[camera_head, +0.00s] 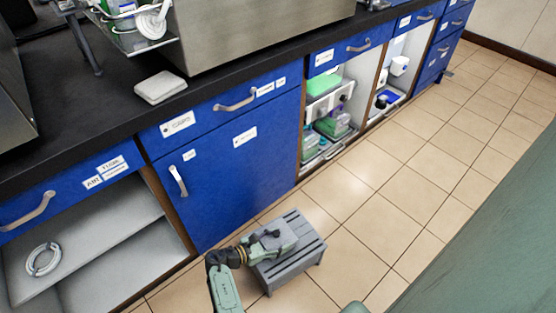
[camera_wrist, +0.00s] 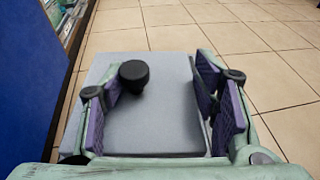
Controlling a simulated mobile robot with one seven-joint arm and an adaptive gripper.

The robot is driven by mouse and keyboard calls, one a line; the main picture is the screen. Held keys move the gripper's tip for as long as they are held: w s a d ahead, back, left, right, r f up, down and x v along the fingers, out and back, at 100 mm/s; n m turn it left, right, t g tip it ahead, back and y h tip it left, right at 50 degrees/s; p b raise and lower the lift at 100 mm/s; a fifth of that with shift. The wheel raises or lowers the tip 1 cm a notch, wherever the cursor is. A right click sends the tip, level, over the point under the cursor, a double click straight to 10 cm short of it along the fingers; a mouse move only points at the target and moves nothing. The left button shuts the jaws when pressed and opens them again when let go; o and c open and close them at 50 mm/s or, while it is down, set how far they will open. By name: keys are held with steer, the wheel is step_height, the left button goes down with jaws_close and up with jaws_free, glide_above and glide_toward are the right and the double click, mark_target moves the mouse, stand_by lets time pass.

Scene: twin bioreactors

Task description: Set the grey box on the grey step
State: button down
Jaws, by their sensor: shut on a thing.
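The grey step (camera_head: 306,254) is a low slatted stool on the tiled floor, in front of the blue cabinets. My gripper (camera_head: 272,240) is over its top, reaching in from the lower left. The grey box (camera_head: 287,238) is at my fingers over the step's top and is partly hidden by them; I cannot tell whether it touches the step. In the wrist view the box (camera_wrist: 160,118) shows a smooth grey top with a round black knob (camera_wrist: 133,76). My purple-padded fingers (camera_wrist: 162,112) stand at either side, shut on the box.
Blue cabinets (camera_head: 230,170) with a black counter (camera_head: 110,110) run along the left. An open shelf at lower left holds a coiled tube (camera_head: 43,260). Open bays (camera_head: 330,115) hold bottles and boxes. Tiled floor (camera_head: 400,170) is clear right of the step.

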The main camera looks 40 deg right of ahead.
steer(key=shift+f, duration=0.6)
steer(key=shift+f, duration=0.1)
steer(key=shift+f+b, duration=0.15)
steer(key=shift+b, duration=0.2)
steer(key=c, duration=0.6)
jaws_free()
steer(key=shift+a+r, duration=0.2)
steer(key=shift+r, duration=0.1)
steer(key=v, duration=1.1)
steer(key=shift+a+p, duration=0.25)
steer(key=shift+p, duration=0.1)
steer(key=shift+r, duration=0.15)
